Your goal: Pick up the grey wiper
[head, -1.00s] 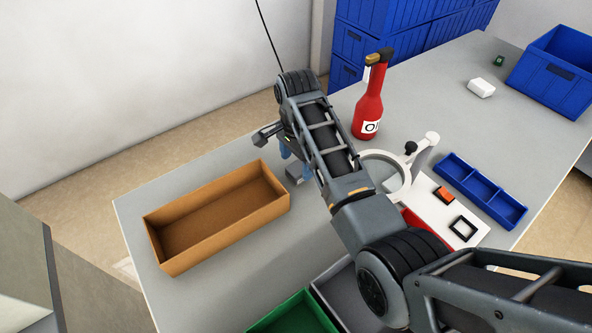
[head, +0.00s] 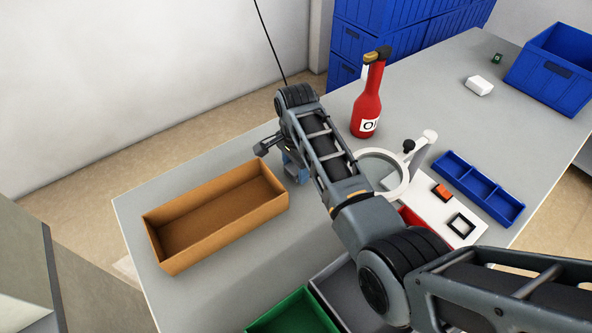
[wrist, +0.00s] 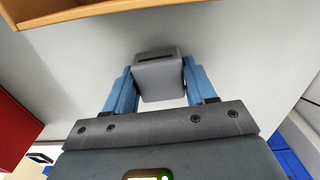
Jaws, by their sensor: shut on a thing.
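The grey wiper (wrist: 160,84) is a small grey block with a dark slot near its far edge. In the wrist view it sits between the two blue fingers of my gripper (wrist: 158,70), which is shut on it. In the head view my gripper (head: 290,162) is just right of the brown box, mostly hidden behind my arm. Only a small grey part of the wiper shows there. I cannot tell whether the wiper is touching the table or just above it.
An open, empty-looking brown box (head: 151,243) is close on the left. A red oil bottle (head: 367,104) and a white ring-shaped stand (head: 400,182) are on the right. A blue divided tray (head: 500,205) lies further right. A green bin (head: 290,318) and grey bin (head: 330,287) are at the front.

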